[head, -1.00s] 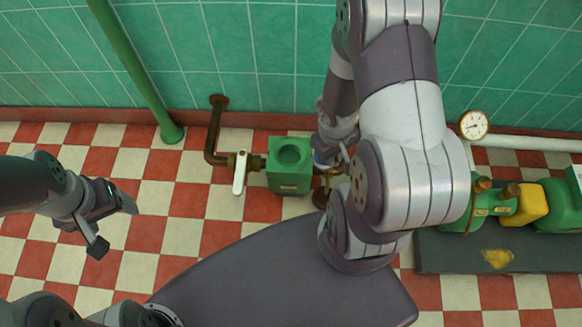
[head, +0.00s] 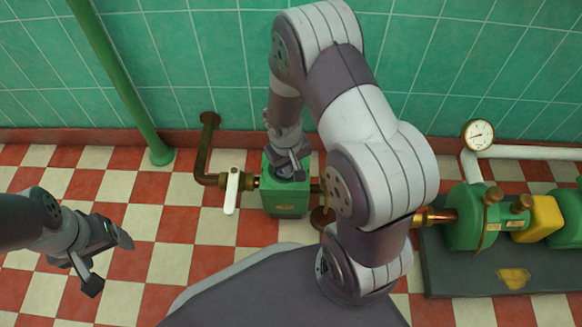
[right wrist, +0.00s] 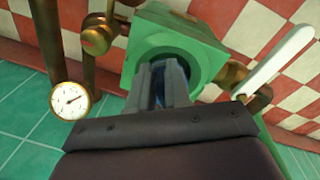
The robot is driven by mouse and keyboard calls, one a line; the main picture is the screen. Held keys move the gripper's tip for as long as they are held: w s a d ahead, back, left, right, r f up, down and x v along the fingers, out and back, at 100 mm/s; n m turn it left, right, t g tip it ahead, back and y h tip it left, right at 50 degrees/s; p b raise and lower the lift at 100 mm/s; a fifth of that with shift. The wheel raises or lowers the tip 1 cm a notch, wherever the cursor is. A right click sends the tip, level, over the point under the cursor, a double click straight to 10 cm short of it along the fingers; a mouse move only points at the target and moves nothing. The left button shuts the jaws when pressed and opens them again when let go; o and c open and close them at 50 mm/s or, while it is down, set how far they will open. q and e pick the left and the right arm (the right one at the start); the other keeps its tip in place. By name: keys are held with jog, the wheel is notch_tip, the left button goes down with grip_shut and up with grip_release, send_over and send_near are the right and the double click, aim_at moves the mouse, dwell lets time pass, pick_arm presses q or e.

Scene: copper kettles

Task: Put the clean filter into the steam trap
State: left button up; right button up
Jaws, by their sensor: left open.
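The steam trap is a green box (head: 286,202) on the pipe by the wall, with a round opening on top. The right wrist view shows its green rim (right wrist: 205,55). My right gripper (head: 290,172) is over the box, its fingertips (right wrist: 163,72) pointing into the opening. A bluish piece, seemingly the filter (right wrist: 159,92), shows between the fingers; most of it is hidden, and I cannot tell how deep it sits. My left gripper (head: 108,262) is open and empty above the floor at left, well away from the trap.
A white-handled valve (head: 232,190) is just left of the trap. A green upright pipe (head: 120,80) stands further left. At right are a pressure gauge (head: 478,134) and a green pump (head: 470,222) on a dark base (head: 450,275). The checkered floor at left is clear.

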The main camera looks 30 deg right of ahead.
jog(key=shift+w+f, duration=0.2)
jog(key=shift+f, duration=0.8)
jog(key=shift+w+d, duration=0.15)
jog(key=shift+w, duration=0.05)
pick_arm(q)
notch_tip(320, 180, up, 8)
jog(key=p, duration=0.9)
jog(key=shift+w+d, duration=0.15)
jog(key=shift+w, duration=0.2)
pick_arm(e)
notch_tip(320, 180, up, 12)
jog(key=a, duration=0.1)
jog(key=shift+s+r, duration=0.25)
